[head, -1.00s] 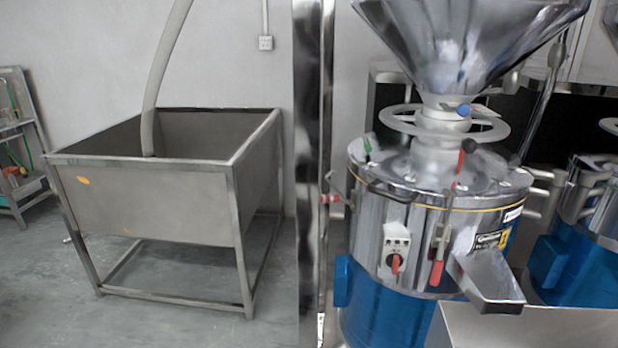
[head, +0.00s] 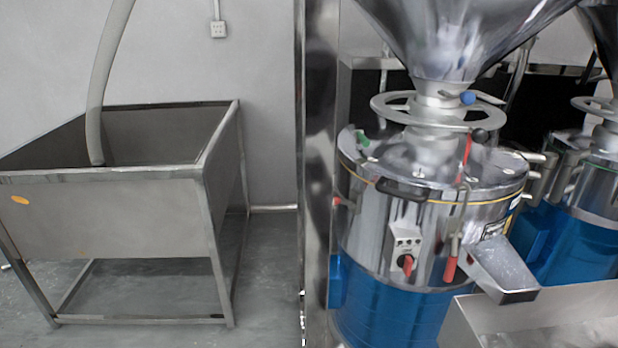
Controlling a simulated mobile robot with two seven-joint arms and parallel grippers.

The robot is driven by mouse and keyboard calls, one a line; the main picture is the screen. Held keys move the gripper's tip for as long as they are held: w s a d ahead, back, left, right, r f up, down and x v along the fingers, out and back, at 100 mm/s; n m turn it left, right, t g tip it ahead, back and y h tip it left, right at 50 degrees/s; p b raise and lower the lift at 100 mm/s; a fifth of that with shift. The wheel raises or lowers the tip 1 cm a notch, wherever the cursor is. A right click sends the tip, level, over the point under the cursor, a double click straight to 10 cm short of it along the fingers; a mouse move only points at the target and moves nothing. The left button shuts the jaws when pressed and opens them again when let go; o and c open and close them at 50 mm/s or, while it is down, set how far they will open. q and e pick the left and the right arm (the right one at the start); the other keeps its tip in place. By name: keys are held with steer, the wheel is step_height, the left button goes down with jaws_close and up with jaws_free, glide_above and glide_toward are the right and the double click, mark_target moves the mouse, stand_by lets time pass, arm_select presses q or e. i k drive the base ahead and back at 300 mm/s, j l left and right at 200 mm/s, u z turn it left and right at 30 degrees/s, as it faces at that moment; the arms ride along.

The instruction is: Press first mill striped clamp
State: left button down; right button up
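The first mill (head: 375,308) stands right of centre, with a polished steel top and a blue lower body. A toggle clamp with a red-tipped handle (head: 450,268) hangs on its front, left of the steel spout (head: 503,270). A thin red rod (head: 466,155) rises above this clamp. Another small red tip (head: 338,201) shows at the mill's left edge. No stripes are clear on any clamp at this size. Neither of my grippers is in view.
A switch box (head: 403,243) with a red knob and a dark handle (head: 402,188) sit on the mill's front. A steel trough (head: 545,308) is at lower right. A second mill (head: 585,255) stands behind right. A steel tub (head: 110,215) stands left; floor before it is clear.

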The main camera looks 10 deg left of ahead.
mark_target(336, 200)
steer(key=i+j+z, duration=0.1)
steer(key=i+j, duration=0.15)
steer(key=i+j+z, duration=0.1)
steer(key=j, duration=0.35)
steer(key=i+j, duration=0.25)
steer(key=i, duration=0.2)
steer(key=z, duration=0.05)
